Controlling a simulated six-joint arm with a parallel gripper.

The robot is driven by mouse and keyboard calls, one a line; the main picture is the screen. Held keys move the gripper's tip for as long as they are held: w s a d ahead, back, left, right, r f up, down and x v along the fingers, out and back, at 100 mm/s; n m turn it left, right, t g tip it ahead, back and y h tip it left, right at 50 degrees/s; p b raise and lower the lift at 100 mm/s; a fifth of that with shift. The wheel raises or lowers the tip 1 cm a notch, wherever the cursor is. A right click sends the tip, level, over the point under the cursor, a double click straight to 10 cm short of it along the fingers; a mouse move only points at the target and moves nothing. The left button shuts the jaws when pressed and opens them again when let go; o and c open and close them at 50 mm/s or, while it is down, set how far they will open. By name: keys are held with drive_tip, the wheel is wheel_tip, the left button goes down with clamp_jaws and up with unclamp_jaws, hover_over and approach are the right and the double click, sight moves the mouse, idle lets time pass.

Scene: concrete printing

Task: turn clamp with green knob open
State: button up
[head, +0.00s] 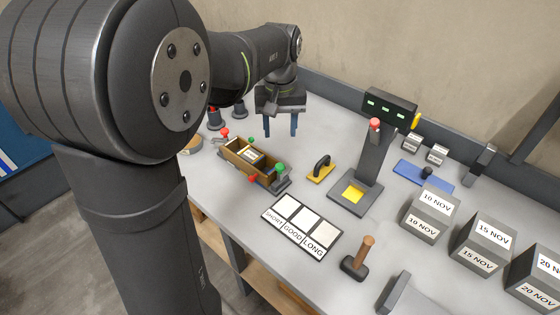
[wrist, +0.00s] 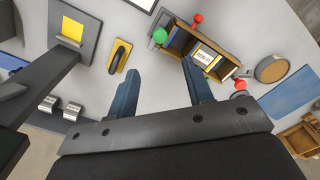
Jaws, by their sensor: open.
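The clamp's green knob (head: 280,168) stands up at the near right end of a wooden mould box (head: 236,158). In the wrist view the green knob (wrist: 160,36) lies beyond the fingertips, at the upper middle, beside the box (wrist: 178,42). A smaller green spot (head: 251,140) shows at the far side of the box. My gripper (head: 281,131) is open and empty, above the bench and behind the box. Its two blue fingers also show in the wrist view (wrist: 160,78), apart, with nothing between them.
Red knobs (head: 224,132) (head: 253,179) also stand at the box. A yellow float (head: 320,170) and a press with a red top (head: 374,150) stand to the right.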

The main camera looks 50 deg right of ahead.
sight(280, 165)
wheel_tip(280, 165, down, 12)
drive_tip(key=shift+f, duration=0.1)
idle(0.4)
drive_tip(key=c, duration=1)
